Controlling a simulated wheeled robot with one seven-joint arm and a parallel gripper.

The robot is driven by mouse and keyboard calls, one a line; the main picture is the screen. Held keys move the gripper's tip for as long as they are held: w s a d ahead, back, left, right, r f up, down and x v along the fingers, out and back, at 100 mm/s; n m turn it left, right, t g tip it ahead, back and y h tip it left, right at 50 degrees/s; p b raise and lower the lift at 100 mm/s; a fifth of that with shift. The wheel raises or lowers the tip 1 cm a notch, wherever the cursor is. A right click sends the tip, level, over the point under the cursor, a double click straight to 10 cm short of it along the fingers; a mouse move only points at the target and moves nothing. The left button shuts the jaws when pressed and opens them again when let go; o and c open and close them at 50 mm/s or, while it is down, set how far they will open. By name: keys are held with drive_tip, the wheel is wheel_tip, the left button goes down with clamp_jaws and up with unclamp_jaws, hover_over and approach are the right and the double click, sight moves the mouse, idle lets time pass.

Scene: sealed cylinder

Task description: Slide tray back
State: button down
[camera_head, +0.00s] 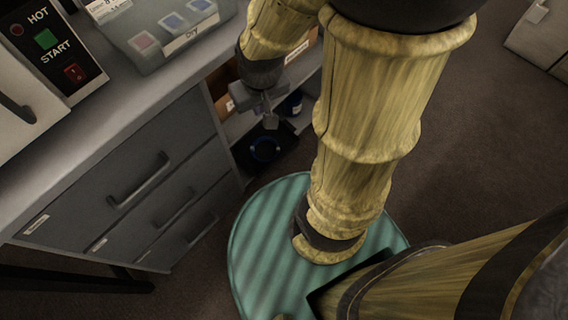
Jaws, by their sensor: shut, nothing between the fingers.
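A dark tray (287,143) sits low in the open shelf bay to the right of the drawers, with its near part out towards the floor side. A round blue-rimmed item (265,150) rests on it. My gripper (268,119) points down just above the tray's far part, in front of the shelf opening. Its fingers are together with nothing seen between them. I cannot tell whether the fingertips touch the tray. My forearm hides part of the shelf and the tray's back end is hard to make out.
A grey drawer cabinet (140,180) with handles stands left of the bay. A dark blue item (291,104) is on the shelf. Brown floor is open at right.

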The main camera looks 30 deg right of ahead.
drive_tip(key=w+d+f+n+g+b, duration=0.1)
drive_tip(key=w+d+f+b, duration=0.2)
drive_tip(key=f, duration=1.4)
drive_tip(key=w+d+f+n+b, duration=0.2)
drive_tip(key=d+f+b, duration=0.4)
drive_tip(key=f, duration=1.1)
drive_tip(key=w+d+f+n+g+b, duration=0.1)
drive_tip(key=w+d+f+b, duration=0.3)
drive_tip(key=f, duration=1.2)
drive_tip(key=shift+w+d+f+g+b, duration=0.15)
drive_tip(key=shift+d+f+g+b, duration=0.2)
drive_tip(key=shift+d+b, duration=0.65)
drive_tip(key=shift+a+f, duration=0.15)
drive_tip(key=shift+a, duration=0.05)
drive_tip(key=w+a+f+b, duration=0.1)
drive_tip(key=w+f+b, duration=0.2)
drive_tip(key=f+b, duration=0.5)
drive_tip(key=shift+w+a+f+b, duration=0.25)
drive_tip(key=shift+w+f+b, duration=0.15)
drive_tip(key=shift+f, duration=0.45)
